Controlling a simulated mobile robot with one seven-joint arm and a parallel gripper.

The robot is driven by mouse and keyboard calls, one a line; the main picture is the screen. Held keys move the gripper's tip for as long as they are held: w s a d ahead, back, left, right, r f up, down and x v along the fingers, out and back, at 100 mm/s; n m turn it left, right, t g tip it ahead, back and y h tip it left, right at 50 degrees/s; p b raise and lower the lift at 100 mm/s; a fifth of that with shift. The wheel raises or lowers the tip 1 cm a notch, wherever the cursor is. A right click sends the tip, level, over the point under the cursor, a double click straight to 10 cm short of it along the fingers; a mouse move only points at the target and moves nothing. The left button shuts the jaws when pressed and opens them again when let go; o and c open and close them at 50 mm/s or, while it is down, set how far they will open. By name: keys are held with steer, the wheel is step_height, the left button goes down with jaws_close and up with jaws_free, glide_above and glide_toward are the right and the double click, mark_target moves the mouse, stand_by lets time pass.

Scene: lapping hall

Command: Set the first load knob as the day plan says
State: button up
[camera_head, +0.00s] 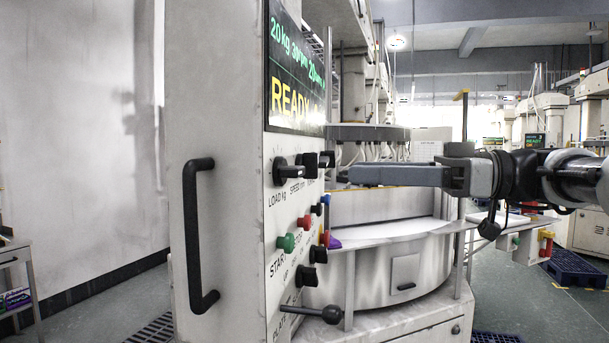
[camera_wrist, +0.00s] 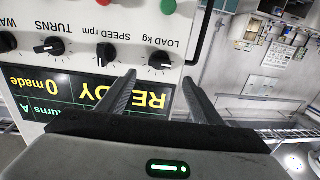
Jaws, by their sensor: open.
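The load knob (camera_head: 280,170), black and round with a "LOAD kg" label, is on the white machine panel (camera_head: 285,225). The upside-down wrist view also shows the knob (camera_wrist: 160,61); its exact setting is too small to read. My gripper (camera_head: 345,176) is open and points at the panel from the right in the head view. In the wrist view my fingers (camera_wrist: 159,80) stand apart on either side of the load knob's line, with nothing between them; contact is not seen. The display (camera_head: 297,75) reads 20 kg and READY. No readable day plan shows.
The speed knob (camera_wrist: 106,53) and turns knob (camera_wrist: 49,47) are beside the load knob. A green button (camera_head: 286,242) and red button (camera_head: 304,222) lie below it. A black handle (camera_head: 200,235) juts out left of the panel. A board with papers (camera_wrist: 279,53) hangs beyond.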

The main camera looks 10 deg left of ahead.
mark_target(302, 170)
steer(key=a, duration=1.1)
steer(key=shift+s, duration=0.1)
steer(key=c, duration=1.1)
steer(key=shift+o, duration=0.2)
